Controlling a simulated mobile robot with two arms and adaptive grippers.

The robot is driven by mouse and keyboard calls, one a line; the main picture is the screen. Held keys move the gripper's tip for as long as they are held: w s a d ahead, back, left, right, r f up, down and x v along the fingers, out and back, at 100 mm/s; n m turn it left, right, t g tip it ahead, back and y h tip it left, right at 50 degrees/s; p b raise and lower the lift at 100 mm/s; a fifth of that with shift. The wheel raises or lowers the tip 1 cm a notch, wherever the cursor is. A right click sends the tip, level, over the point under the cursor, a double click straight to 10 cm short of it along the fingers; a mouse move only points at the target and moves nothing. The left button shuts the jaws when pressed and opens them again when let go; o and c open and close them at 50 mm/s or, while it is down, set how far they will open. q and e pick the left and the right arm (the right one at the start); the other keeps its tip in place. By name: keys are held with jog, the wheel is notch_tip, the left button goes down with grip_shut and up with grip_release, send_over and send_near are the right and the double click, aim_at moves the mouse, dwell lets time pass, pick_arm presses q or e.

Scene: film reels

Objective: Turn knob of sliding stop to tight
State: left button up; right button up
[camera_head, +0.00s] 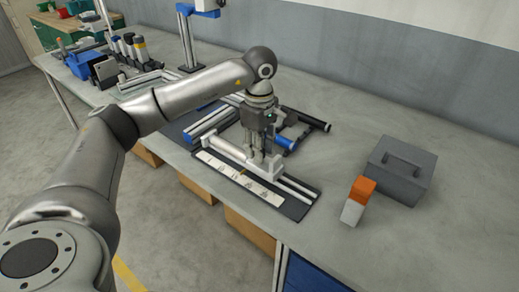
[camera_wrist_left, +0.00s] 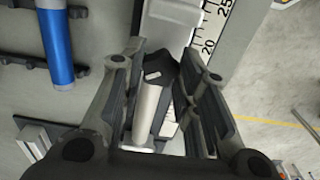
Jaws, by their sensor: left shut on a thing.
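My left gripper (camera_head: 256,156) points down over the pale sliding stop (camera_head: 268,169), which sits on a rail beside a white ruler strip (camera_head: 222,168). In the left wrist view, my left gripper (camera_wrist_left: 165,62) has its fingers on both sides of a dark angular knob (camera_wrist_left: 160,68) and is shut on it. The stop's pale body (camera_wrist_left: 172,20) shows beyond the knob, and the ruler scale (camera_wrist_left: 214,28) runs at its right. In the head view the fingers hide the knob; its exact turn angle cannot be told. My right gripper is not in view.
A grey case with a handle (camera_head: 402,170) and an orange and white block (camera_head: 357,201) stand to the right. Dark and blue rollers (camera_head: 312,121) lie behind the rail. Several bottles and a blue bin (camera_head: 90,65) stand at the far left.

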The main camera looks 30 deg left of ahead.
pick_arm(q)
jog(key=m, duration=0.3)
jog(key=shift+w+m+b, duration=0.1)
jog(key=shift+m+b, duration=0.2)
jog(key=shift+b, duration=0.1)
jog(key=shift+r+m+b, duration=0.1)
jog(key=shift+m+b, duration=0.2)
jog(key=shift+m, duration=1.4)
jog(key=o, duration=0.8)
jog(key=shift+c, duration=0.2)
notch_tip(320, 180, up, 12)
